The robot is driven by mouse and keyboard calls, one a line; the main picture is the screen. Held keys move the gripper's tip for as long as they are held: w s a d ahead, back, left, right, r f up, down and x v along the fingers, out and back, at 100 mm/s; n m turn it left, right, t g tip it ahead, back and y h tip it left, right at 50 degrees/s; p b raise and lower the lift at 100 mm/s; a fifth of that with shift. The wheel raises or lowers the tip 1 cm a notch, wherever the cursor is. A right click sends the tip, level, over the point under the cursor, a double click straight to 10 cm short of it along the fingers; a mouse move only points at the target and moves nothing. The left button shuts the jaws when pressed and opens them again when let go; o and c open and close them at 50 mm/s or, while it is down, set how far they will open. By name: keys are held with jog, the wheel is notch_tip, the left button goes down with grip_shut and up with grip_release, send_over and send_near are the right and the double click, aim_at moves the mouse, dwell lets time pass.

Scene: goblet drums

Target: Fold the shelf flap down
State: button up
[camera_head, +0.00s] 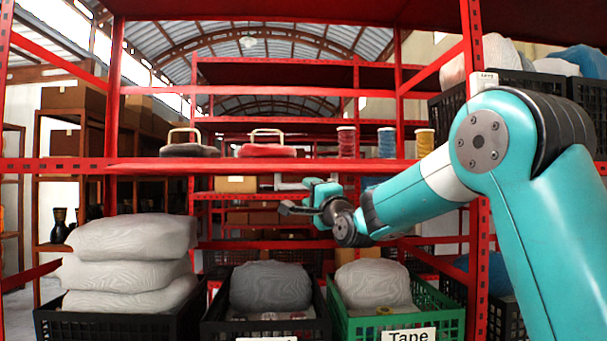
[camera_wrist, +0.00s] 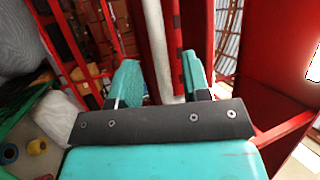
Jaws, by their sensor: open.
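The red shelf rack (camera_head: 300,165) spans the head view, with a horizontal board just above my gripper. I cannot pick out a separate flap with certainty. My gripper (camera_head: 306,198) is in front of the rack's open middle bay, below that board and above the crates. In the wrist view, my gripper (camera_wrist: 162,80) has its two teal fingers apart. A pale grey bar (camera_wrist: 157,45) appears between them, beside a dark red strip. I cannot tell whether it touches the fingers or lies farther back. A broad red surface (camera_wrist: 270,55) lies to the right of the fingers.
Below stand a black crate with a grey sack (camera_head: 270,287), a green crate (camera_head: 440,322) labelled Tape, and stacked pale sacks (camera_head: 135,238). On the board are two handled items (camera_head: 268,149) and several spools (camera_head: 387,142). A red upright (camera_head: 474,120) stands near my arm.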

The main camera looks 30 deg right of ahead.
aim_at(305, 188)
jog(key=shift+p+x, duration=0.9)
jog(key=shift+x, duration=1.4)
jog(key=shift+c, duration=0.2)
grip_shut()
